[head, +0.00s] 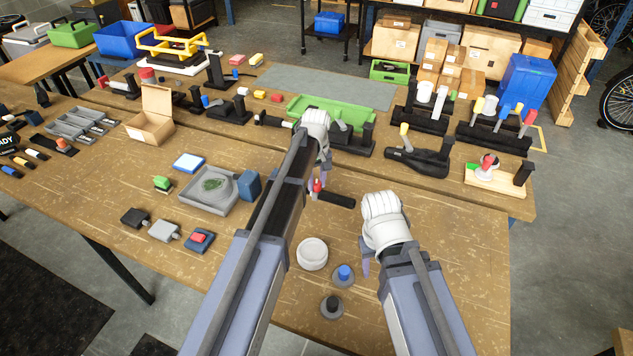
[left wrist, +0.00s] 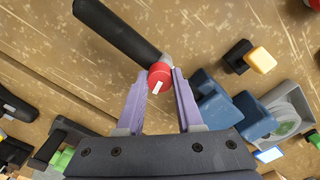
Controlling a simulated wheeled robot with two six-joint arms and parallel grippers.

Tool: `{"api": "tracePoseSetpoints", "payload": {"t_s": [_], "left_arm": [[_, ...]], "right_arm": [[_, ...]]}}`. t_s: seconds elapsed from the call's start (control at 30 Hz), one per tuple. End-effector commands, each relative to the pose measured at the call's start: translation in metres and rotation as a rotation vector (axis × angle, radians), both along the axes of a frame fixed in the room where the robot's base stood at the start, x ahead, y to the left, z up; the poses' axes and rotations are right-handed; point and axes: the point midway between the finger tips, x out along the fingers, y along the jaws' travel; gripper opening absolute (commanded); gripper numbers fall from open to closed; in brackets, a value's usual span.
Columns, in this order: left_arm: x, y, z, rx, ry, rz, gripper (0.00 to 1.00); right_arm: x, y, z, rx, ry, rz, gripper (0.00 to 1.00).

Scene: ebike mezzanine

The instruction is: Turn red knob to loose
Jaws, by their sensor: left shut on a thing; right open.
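The red knob (head: 317,186) with a white mark on top sits at the end of a black handle-like bar (head: 337,199) lying on the wooden table. In the left wrist view the knob (left wrist: 159,74) and the black bar (left wrist: 118,30) show clearly; the white mark is slanted. My left gripper (left wrist: 158,82) has its purple fingers on either side of the knob, shut on it. In the head view my left gripper (head: 314,183) is partly hidden by its own arm. My right gripper (head: 367,265) is open and empty above the table, to the right.
A white round dish (head: 312,254) and two small round pieces, blue-topped (head: 344,273) and black-topped (head: 332,307), stand near the front. A grey tray (head: 205,196) and a blue block (head: 249,185) lie left of the knob. Black fixtures and a green tray (head: 300,110) stand behind.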

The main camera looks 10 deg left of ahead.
Motion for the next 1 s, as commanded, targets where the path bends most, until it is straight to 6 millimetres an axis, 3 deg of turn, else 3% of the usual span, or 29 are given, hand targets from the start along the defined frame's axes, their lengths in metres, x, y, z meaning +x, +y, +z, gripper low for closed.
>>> {"api": "tracePoseSetpoints", "payload": {"t_s": [0.33,0.9,0.93,1.0], "left_arm": [[-0.0004,0.0001,-0.0001,0.000,0.001,0.130,0.00],[-0.0006,0.0001,-0.0001,0.000,0.001,0.153,0.00],[-0.0006,0.0001,-0.0001,0.000,0.001,0.153,0.39],[-0.0004,0.0001,-0.0001,0.000,0.001,0.152,0.47]], "right_arm": [[0.0000,0.0000,-0.0001,0.000,0.000,0.000,0.50],[0.0000,0.0000,-0.0001,0.000,0.000,0.000,0.50],[0.0000,0.0000,-0.0001,0.000,0.000,0.000,0.50],[0.0000,0.0000,-0.0001,0.000,0.000,0.000,0.50]]}}
